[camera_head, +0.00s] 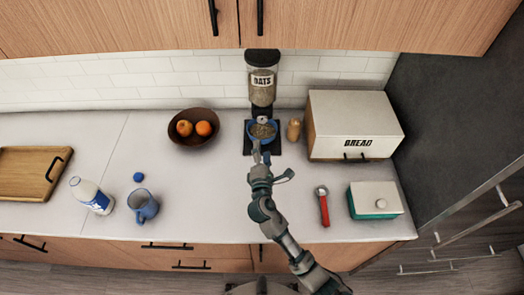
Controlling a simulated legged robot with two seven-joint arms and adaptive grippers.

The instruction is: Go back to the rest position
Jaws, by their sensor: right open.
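My right gripper (262,157) is in the middle of the counter, with its arm coming in from the lower right. It is open, and its fingertips are at the near side of a blue bowl (251,132). The picture is too small to tell whether they touch the bowl. The bowl holds oats and sits under a clear oats dispenser (262,88) on a dark base. My left gripper is not in view.
A fruit bowl (189,139) stands left of the dispenser. A bread box (352,125), a small jar (294,130), a teal-based box (375,200) and a red-handled tool (324,208) are right. A blue mug (144,206), milk bottle (91,196) and wooden tray (28,173) are left.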

